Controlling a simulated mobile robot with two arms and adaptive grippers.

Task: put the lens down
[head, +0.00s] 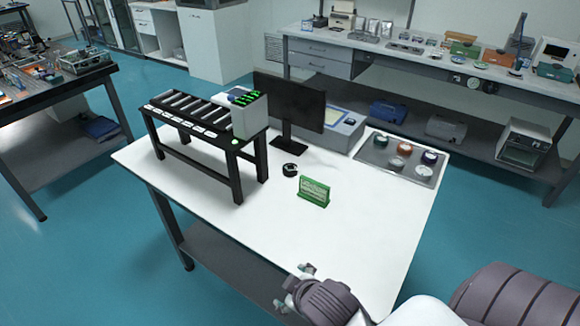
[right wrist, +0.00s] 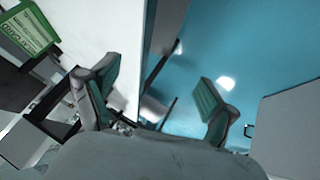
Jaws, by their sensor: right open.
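A small black round piece (head: 290,169), possibly the lens, rests on the white table (head: 230,220) left of a green sign (head: 314,192). A tray (head: 373,156) at the table's right back holds several round lens-like pieces in dark, brown and pale colours; which one is the lens I cannot tell. My right gripper (head: 293,287) is at the table's front edge, well short of these pieces. In the right wrist view my right gripper (right wrist: 155,88) has its fingers wide apart with nothing between them. My left gripper is not in view.
A black rack (head: 172,145) with several slots stands at the table's left, beside a grey box with green lights (head: 250,115). A monitor (head: 290,103) stands behind. The table's front and middle are clear. The green sign (right wrist: 27,32) also shows in the right wrist view.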

